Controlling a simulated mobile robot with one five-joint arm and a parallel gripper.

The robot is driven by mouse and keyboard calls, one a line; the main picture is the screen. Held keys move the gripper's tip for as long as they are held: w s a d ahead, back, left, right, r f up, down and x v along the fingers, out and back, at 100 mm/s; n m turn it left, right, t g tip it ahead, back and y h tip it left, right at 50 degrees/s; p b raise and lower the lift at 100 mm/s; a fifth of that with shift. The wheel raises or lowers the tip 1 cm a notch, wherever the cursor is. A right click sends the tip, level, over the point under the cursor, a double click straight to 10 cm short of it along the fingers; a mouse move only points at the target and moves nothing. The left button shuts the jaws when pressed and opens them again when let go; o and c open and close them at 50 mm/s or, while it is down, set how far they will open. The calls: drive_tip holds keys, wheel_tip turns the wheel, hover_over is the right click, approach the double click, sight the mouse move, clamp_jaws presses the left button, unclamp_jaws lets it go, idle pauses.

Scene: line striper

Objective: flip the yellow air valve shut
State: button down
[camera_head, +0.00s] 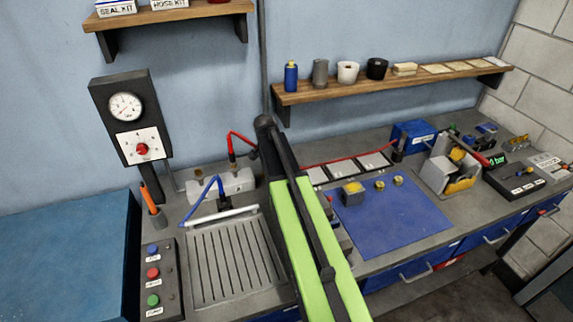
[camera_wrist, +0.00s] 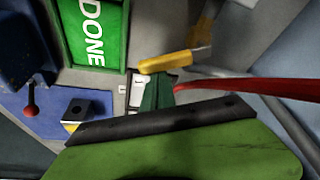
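The yellow valve handle (camera_wrist: 175,62) shows in the wrist view above the middle, as a bar lying nearly level with a slight tilt. A brass-coloured stem rises behind its right end. My gripper (camera_wrist: 157,92) points at it, with a dark green tip just below the handle. I cannot tell whether they touch. Whether the fingers are open or shut does not show. In the head view I cannot make out the valve. My green arm (camera_head: 317,245) crosses the middle of the bench there and hides what is behind it.
A red hose (camera_wrist: 255,88) runs right from near my gripper tip. A green DONE sign (camera_wrist: 96,30) stands upper left. A blue mat (camera_head: 390,218) with a yellow-topped block (camera_head: 352,193) lies right of my arm. A slatted tray (camera_head: 232,262) and button box (camera_head: 155,275) are left.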

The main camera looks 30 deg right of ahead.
drive_tip(key=a+m, duration=0.1)
drive_tip(key=m, duration=0.1)
drive_tip(key=a+m+g, duration=0.1)
drive_tip(key=m, duration=0.1)
drive_tip(key=shift+s+a+m, duration=0.3)
drive_tip(key=shift+s+a, duration=0.05)
drive_tip(key=shift+s, duration=0.05)
drive_tip(key=shift+s+a, duration=0.1)
drive_tip(key=shift+a, duration=0.35)
